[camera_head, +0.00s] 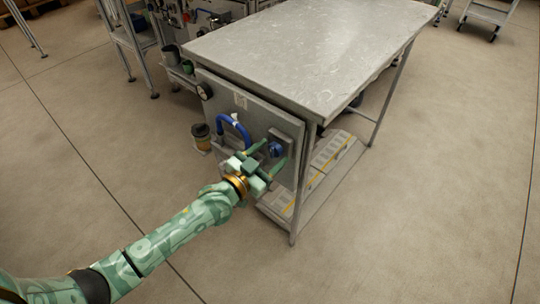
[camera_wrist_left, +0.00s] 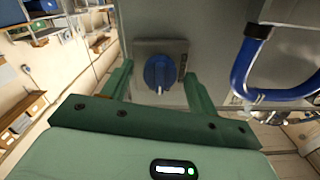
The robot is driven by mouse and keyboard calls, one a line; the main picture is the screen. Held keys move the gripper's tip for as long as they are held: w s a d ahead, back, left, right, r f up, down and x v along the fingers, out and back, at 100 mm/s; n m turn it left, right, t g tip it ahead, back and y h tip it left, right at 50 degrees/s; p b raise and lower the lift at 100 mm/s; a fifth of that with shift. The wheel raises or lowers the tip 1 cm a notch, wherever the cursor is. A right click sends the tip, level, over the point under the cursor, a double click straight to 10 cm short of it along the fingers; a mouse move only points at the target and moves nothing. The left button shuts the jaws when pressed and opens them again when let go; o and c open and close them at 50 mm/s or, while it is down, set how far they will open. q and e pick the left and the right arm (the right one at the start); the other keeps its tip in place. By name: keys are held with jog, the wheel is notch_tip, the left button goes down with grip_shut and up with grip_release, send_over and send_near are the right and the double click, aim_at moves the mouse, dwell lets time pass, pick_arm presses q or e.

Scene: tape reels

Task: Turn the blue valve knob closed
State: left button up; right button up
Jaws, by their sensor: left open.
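The blue valve knob (camera_head: 276,149) sits on a grey plate on the side panel of the metal table. In the left wrist view the knob (camera_wrist_left: 159,73) is round with a raised grip and a pale mark at its lower edge. My left gripper (camera_head: 266,158) is open and faces the panel in front of the knob. In the left wrist view its two green fingers (camera_wrist_left: 157,82) stand on either side of the knob, with gaps between. Whether the fingertips reach the knob's depth I cannot tell. My right gripper is not in view.
A blue curved hose (camera_head: 236,127) is on the panel left of the knob; it shows at the right in the left wrist view (camera_wrist_left: 243,65). A gauge (camera_head: 205,91) is at the panel's upper left. The metal table (camera_head: 310,45) stands above a lower shelf (camera_head: 318,185).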

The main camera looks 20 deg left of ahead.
pick_arm(q)
jog(key=c, duration=1)
